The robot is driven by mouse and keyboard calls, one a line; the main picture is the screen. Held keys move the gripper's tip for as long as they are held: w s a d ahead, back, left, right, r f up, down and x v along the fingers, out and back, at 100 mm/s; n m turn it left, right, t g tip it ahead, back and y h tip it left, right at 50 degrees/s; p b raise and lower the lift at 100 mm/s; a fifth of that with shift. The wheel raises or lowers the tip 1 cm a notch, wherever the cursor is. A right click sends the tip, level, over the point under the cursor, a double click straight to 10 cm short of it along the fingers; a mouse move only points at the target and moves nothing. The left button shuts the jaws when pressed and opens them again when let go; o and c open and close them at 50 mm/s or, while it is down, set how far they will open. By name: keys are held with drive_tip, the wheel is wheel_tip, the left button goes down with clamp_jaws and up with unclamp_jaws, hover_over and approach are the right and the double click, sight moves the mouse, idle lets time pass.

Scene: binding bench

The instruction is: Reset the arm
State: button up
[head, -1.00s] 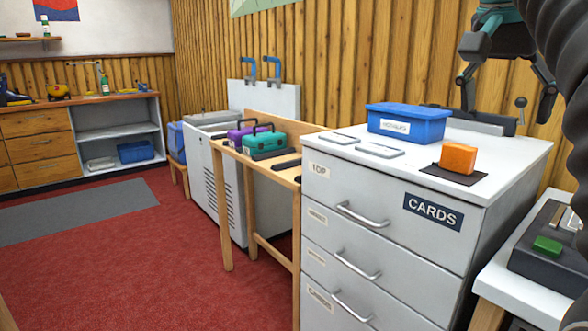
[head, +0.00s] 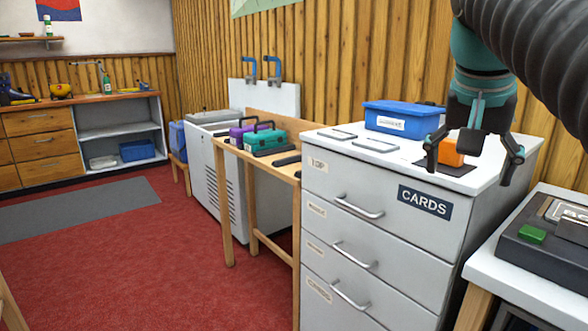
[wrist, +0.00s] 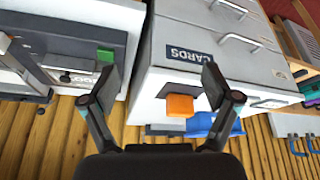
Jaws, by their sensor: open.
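My gripper (head: 472,160) is open and empty in the head view, its fingers pointing down in front of the CARDS cabinet's top right part. In the wrist view my gripper (wrist: 160,88) shows both fingers spread wide with nothing between the tips. An orange block (head: 449,152) rests on a dark pad on the cabinet top, partly hidden behind my left finger. The orange block also shows in the wrist view (wrist: 180,105), beyond the fingers.
The grey CARDS cabinet (head: 372,245) has several drawers, all shut. A blue bin (head: 400,118) and flat grey plates (head: 372,144) lie on its top. A white table (head: 500,265) at right carries a dark device with a green block (head: 532,234).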

drive_tip(key=s+a+f+n+y, duration=0.1)
drive_tip(key=s+a+f+n, duration=0.1)
drive_tip(key=f, duration=0.7)
drive_tip(key=s+a+f+n+t+y, duration=0.1)
drive_tip(key=s+a+f+n, duration=0.1)
drive_tip(key=f, duration=0.8)
drive_tip(key=s+a+f+n, duration=0.2)
drive_tip(key=s+a+f, duration=0.2)
drive_tip(key=f, duration=0.5)
drive_tip(key=shift+s+a+f+n+t+y, duration=0.3)
drive_tip(key=shift+s+f+y, duration=0.1)
drive_tip(key=shift+s, duration=0.65)
